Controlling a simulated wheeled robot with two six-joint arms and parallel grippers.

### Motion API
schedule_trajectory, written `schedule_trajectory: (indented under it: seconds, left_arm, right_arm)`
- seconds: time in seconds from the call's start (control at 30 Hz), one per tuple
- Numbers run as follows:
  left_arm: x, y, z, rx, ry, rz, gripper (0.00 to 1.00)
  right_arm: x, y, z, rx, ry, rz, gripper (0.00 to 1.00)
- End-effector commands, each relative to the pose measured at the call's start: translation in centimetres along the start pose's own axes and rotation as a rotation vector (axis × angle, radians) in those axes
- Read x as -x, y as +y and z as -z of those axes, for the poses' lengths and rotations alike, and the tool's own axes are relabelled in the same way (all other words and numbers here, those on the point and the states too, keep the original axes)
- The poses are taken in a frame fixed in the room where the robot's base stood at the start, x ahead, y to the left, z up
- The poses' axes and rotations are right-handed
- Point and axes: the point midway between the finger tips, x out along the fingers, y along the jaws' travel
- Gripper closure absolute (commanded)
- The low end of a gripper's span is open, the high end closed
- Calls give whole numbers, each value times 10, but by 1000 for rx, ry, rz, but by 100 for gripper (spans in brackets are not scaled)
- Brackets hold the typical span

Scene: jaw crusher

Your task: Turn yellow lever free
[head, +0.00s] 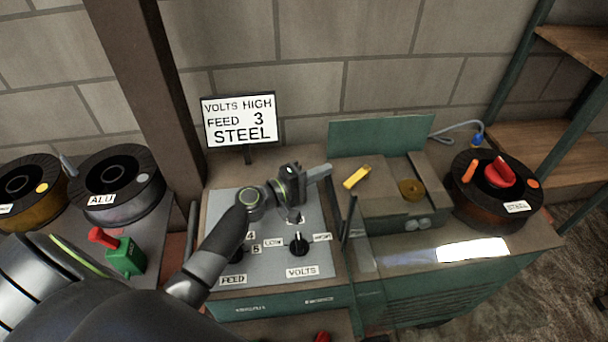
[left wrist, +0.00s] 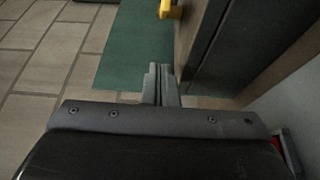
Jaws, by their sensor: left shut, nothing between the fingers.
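The yellow lever (head: 357,177) sits on the brown-topped feeder box of the green machine, right of the control panel, and lies slanted. It also shows at the top of the left wrist view (left wrist: 170,9), partly cut off by the frame edge. My left gripper (head: 326,171) is shut and empty, just left of the lever and apart from it. In the left wrist view its closed fingers (left wrist: 160,84) point toward the lever with a gap between. My right gripper is not in view.
A control panel (head: 300,271) with FEED and VOLTS knobs lies under my left arm. A green raised lid (head: 380,138) stands behind the lever. A STEEL spool (head: 490,207) is at right, an ALU spool (head: 118,184) at left.

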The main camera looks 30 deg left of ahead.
Motion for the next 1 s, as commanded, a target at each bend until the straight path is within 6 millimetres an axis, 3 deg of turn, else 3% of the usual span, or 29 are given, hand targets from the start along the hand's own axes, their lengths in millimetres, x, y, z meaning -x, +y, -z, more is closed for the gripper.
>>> schedule_trajectory:
  seconds: [0.07, 0.2, 0.4, 0.83, 1.0]
  left_arm:
    - [-16, 3, -1, 3, -1, -1, 100]
    - [-18, 3, -22, 4, 0, 0, 100]
    - [-21, 1, -37, 2, 0, 1, 100]
    - [-22, -1, -40, 0, 5, 1, 100]
    - [-22, -1, -50, 5, 93, 0, 100]
  right_arm:
    - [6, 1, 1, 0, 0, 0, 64]
    - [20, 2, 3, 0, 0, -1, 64]
    - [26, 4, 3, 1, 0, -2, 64]
    - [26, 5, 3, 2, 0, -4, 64]
    - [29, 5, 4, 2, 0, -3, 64]
